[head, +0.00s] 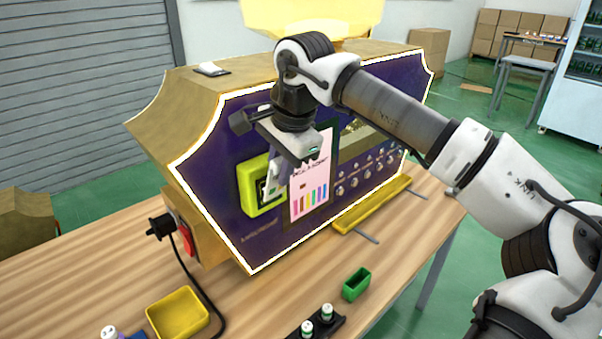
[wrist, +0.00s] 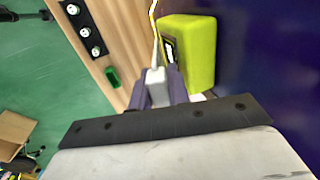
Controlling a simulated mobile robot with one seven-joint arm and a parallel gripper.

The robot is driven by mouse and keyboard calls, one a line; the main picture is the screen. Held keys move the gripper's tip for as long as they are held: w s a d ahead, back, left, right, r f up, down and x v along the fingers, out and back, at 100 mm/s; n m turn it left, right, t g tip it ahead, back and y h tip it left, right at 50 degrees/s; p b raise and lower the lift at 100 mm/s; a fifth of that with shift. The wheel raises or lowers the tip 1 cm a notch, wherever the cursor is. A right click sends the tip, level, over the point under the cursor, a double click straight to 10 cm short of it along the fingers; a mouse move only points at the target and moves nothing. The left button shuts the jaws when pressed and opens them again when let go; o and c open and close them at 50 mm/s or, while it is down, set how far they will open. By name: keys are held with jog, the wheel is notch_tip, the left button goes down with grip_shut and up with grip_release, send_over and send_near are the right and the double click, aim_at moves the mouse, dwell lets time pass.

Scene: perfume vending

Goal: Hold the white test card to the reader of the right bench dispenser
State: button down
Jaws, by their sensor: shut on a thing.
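The bench dispenser (head: 225,135) has a dark purple front with a glowing white outline and stands on the wooden bench. Its yellow-green reader (head: 249,205) sits low on the left of the front; it also shows in the wrist view (wrist: 195,52). My gripper (head: 274,185) points down in front of the reader, partly covering it. In the wrist view its fingers (wrist: 157,88) are shut on the white test card (wrist: 157,55), seen nearly edge-on. The card stands close beside the reader's dark face. I cannot tell whether they touch.
A price panel (head: 309,180) and a row of knobs are right of the reader. A yellow ledge (head: 372,206) juts from the dispenser's base. A green box (head: 356,284), a yellow tray (head: 177,313) and a black rack (head: 318,327) with white-capped bottles stand on the near bench.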

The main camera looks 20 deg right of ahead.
jog(key=s+d+b, duration=0.1)
jog(key=s+d, duration=0.2)
jog(key=s, duration=0.6)
jog(key=shift+s+d+b, duration=0.2)
jog(key=shift+s+b, duration=0.05)
jog(key=shift+b, duration=0.15)
dwell(0.6)
